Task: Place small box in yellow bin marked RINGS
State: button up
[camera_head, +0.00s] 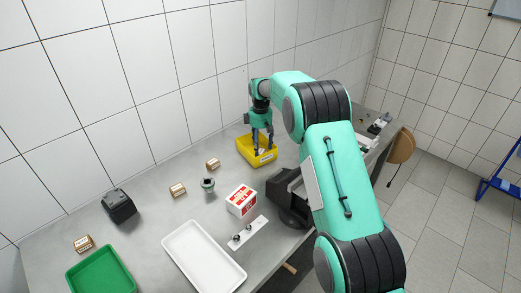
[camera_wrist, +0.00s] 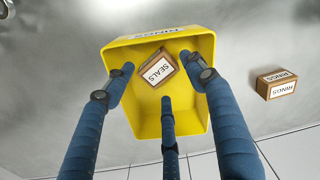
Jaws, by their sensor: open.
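The yellow bin (camera_head: 245,154) stands on the table near the back wall. In the wrist view the yellow bin (camera_wrist: 140,121) shows a RINGS label on its rim. A small brown box with a SEALS label (camera_wrist: 158,68) lies tilted inside the bin. My gripper (camera_head: 262,147) is over the bin, fingers pointing down. In the wrist view my gripper (camera_wrist: 160,78) has its three fingers spread around the box, with visible gaps. Whether any finger touches it I cannot tell. Another small box, labelled RINGS (camera_wrist: 276,85), stands on the table beside the bin.
Small boxes (camera_head: 178,190) stand left of the bin, near a round metal part (camera_head: 208,184). A red-white box (camera_head: 241,200), white tray (camera_head: 204,258), green bin (camera_head: 101,273) and black block (camera_head: 118,205) are further forward and left. The wall is close behind.

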aim_at(261, 152)
notch_tip(261, 152, up, 8)
jog(key=p, duration=0.1)
jog(key=shift+r+p, duration=0.2)
jog(key=shift+p, duration=0.1)
dwell(0.6)
